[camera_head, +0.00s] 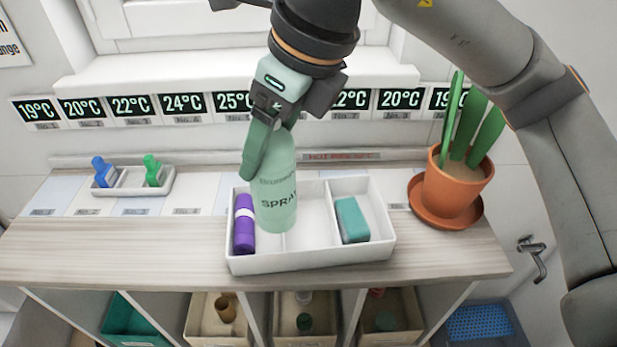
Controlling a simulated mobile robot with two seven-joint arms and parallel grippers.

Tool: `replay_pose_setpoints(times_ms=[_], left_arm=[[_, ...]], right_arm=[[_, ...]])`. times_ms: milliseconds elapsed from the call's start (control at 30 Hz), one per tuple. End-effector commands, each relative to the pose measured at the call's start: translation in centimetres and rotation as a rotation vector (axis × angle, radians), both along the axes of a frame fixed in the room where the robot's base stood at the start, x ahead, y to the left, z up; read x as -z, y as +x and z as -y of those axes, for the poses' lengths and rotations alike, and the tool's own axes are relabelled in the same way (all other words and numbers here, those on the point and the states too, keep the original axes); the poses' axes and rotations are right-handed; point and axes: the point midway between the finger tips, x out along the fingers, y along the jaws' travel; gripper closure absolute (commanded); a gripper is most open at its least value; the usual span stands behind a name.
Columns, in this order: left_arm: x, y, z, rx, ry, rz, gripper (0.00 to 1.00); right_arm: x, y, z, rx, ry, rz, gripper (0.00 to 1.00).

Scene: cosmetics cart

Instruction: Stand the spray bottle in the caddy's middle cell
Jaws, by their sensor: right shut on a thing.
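The spray bottle (276,190) is pale green with the word SPRAY on it. It is roughly upright, and its top is hidden by my right gripper (270,125), which is shut on it from above. The white caddy (310,260) stands on the counter below and has three cells. The bottle's lower end overlaps the left and middle cells in the picture; I cannot tell whether it touches the caddy. A teal block (351,220) is in the right cell. The visible part of the middle cell is empty. My left gripper is not in view.
A potted plant (455,185) in an orange pot stands right of the caddy. A small white tray (130,182) with a blue and a green bottle is at the left. Temperature displays (130,105) line the back. The counter (120,250) left of the caddy is clear.

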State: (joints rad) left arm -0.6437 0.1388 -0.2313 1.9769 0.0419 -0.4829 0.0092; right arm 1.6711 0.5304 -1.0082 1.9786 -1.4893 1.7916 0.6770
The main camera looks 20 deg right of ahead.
Motion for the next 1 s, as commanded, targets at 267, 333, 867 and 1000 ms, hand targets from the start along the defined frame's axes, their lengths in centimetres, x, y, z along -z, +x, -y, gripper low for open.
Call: replay_pose_setpoints(times_ms=[267, 333, 867, 1000], left_arm=[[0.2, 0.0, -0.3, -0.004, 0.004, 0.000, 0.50], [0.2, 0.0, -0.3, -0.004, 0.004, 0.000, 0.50], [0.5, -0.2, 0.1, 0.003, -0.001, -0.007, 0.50], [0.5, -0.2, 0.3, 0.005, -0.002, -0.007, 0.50]], right_arm=[[4.4, 2.6, 4.1, 0.002, 0.002, -0.001, 1.00], [5.1, 2.9, 4.6, 0.002, 0.002, 0.001, 1.00], [9.7, 3.6, 5.7, -0.003, 0.002, 0.002, 1.00], [9.7, 3.6, 5.6, -0.003, 0.002, 0.004, 1.00]])
